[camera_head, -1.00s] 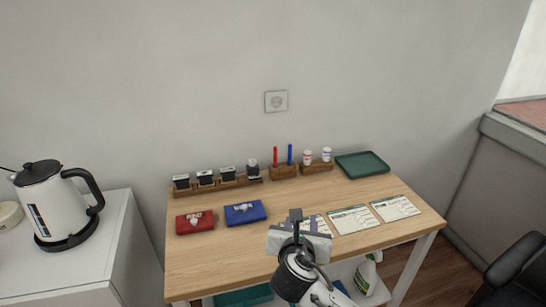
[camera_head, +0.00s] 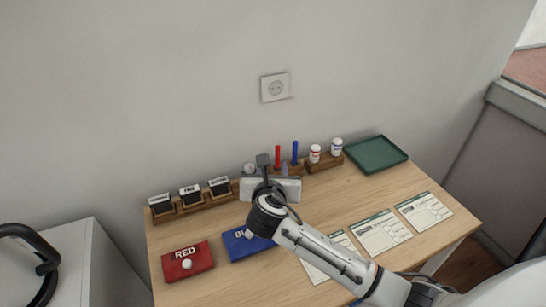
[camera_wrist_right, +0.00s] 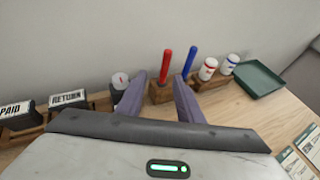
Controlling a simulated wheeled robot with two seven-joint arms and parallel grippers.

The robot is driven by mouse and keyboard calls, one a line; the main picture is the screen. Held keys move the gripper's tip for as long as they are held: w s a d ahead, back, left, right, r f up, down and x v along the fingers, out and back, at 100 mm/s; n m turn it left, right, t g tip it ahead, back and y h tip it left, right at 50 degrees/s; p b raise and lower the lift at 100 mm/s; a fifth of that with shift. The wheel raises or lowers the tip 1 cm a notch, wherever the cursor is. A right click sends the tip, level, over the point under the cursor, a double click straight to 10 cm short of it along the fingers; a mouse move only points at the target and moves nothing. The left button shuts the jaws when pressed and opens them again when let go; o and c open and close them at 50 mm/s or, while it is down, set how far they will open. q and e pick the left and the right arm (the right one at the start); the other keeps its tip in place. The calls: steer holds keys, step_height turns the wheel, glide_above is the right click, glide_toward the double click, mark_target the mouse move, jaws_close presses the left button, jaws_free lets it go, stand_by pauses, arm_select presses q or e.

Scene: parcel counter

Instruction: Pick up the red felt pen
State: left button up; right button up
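The red felt pen (camera_head: 278,156) stands upright in a wooden holder (camera_wrist_right: 159,95) at the back of the table, left of a blue pen (camera_head: 295,152). In the right wrist view the red pen (camera_wrist_right: 165,65) shows between the tips of my right gripper (camera_wrist_right: 159,76), beyond them. The right gripper (camera_head: 273,166) is open and empty, in front of the pen holder and apart from the pen as far as I can see. In the head view the gripper hides part of the holder. My left gripper is not in view.
Two white bottles (camera_head: 315,153) stand in a block to the right, then a green tray (camera_head: 376,154). A row of stamps (camera_head: 190,195) is at the left. A red pad (camera_head: 187,262), a blue pad (camera_head: 240,245) and paper forms (camera_head: 380,232) lie in front.

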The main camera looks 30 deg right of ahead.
mark_target(277, 160)
steer(key=x, duration=0.7)
steer(key=shift+d, duration=0.5)
jaws_close()
